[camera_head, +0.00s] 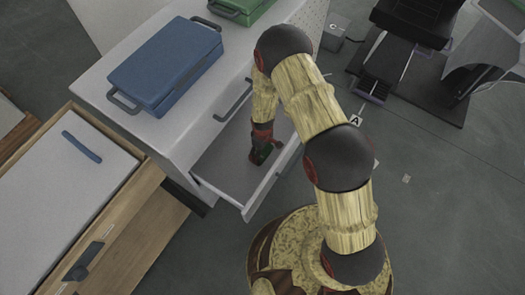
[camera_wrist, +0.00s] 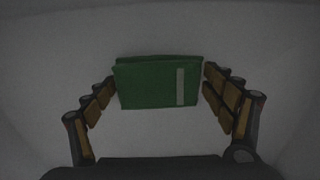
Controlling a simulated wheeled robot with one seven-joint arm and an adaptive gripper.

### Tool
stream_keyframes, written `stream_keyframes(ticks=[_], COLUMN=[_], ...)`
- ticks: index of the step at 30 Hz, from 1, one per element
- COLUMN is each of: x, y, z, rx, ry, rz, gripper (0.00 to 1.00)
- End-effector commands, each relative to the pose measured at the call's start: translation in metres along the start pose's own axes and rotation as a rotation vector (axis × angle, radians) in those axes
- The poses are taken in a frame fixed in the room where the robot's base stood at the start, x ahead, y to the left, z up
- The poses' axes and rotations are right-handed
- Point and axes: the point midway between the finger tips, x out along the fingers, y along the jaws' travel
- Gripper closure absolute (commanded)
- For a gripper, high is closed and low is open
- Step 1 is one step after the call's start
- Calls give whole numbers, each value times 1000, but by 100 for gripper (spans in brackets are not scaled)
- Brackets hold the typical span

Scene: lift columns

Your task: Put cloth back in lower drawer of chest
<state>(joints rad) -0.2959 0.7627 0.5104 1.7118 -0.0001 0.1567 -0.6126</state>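The green cloth (camera_wrist: 158,84), a folded block with a pale stripe, shows in the middle of the wrist view. My gripper (camera_wrist: 160,78) points down into the drawer. Its fingers stand wide apart, one at each side of the cloth, close to its edges. I cannot tell whether they touch it. In the head view, my wrist hides much of the gripper.
A blue case (camera_head: 165,65) and a green case (camera_head: 240,10) sit on the chest top. A wooden cabinet (camera_head: 60,190) with a pale top stands at the left. Dark equipment (camera_head: 410,70) stands at the upper right. The grey floor (camera_head: 440,200) at right is mostly clear.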

Motion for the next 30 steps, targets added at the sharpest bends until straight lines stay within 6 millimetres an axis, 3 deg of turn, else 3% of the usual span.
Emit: stream_keyframes(ticks=[8,20,23,30], x=[0,-5,-16,-66], y=[0,0,0,0], z=[0,0,0,-1], rx=[0,0,0,0], ry=[0,0,1,2], rz=[0,0,0,1], gripper=[0,0,0,0])
